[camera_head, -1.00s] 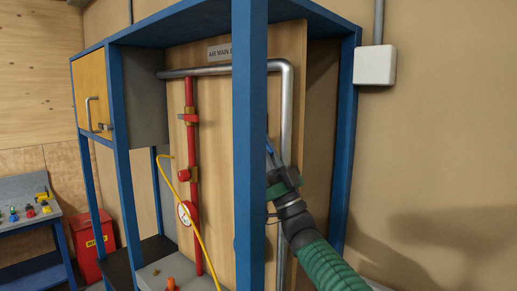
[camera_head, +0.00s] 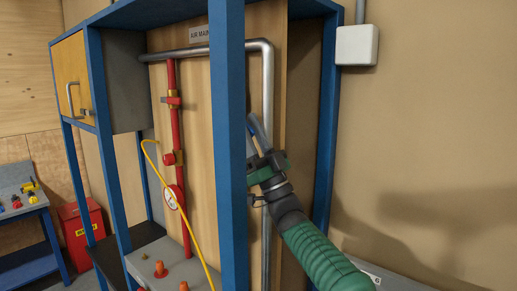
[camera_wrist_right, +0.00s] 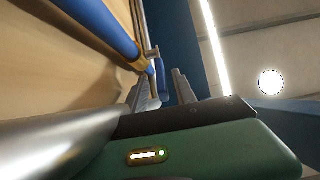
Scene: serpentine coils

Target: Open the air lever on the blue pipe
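The blue pipe (camera_wrist_right: 100,22) crosses the upper left of the right wrist view, along the wooden panel. A brass-coloured fitting (camera_wrist_right: 152,53) sits at its far end. Beside it a small blue part (camera_wrist_right: 161,80), apparently the air lever, hangs between the fingertips. My right gripper (camera_wrist_right: 163,88) is open around this part; contact cannot be told. In the head view my right gripper (camera_head: 257,130) points up beside the front blue post, which hides part of it. I cannot make out the blue pipe there. My left gripper is not in view.
The front blue post (camera_head: 231,150) stands close to my right gripper. A silver pipe (camera_head: 267,85) runs down behind it. A red pipe (camera_head: 172,120) with valves and a gauge, and a yellow hose (camera_head: 195,235), are left of the post.

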